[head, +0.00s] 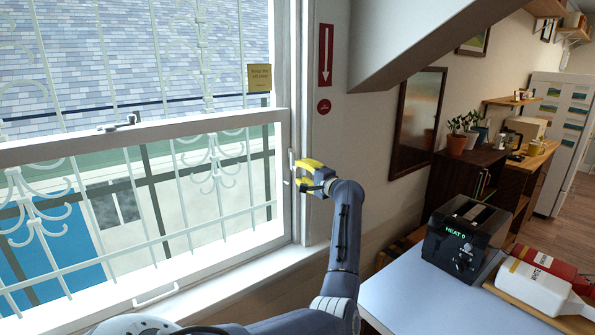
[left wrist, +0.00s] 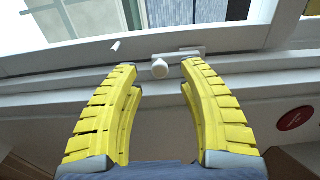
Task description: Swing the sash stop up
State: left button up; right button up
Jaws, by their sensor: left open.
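My left gripper (head: 304,174), with yellow fingers, is at the right side of the window frame. In the left wrist view its fingers (left wrist: 160,88) are spread apart, with nothing gripped between them. A small white round knob on a pale plate, which looks like the sash stop (left wrist: 160,69), sits on the white frame just beyond the fingertips, between them in the picture. I cannot tell whether the fingers touch it. In the head view the stop shows only as a small pale piece (head: 291,160) beside the gripper. My right gripper is not in view.
The lower sash (head: 150,143) carries a grey latch (head: 120,124); white bars cross the window. A red down-arrow sign (head: 326,55) and a yellow note (head: 259,78) are above the gripper. A table (head: 400,292) with a black toaster (head: 465,235) stands right. Sloped ceiling overhangs.

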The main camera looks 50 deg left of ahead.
pick_arm(q)
jog(key=shift+w+a, duration=0.1)
jog(key=shift+a, duration=1.35)
jog(key=shift+c, duration=0.2)
grip_shut()
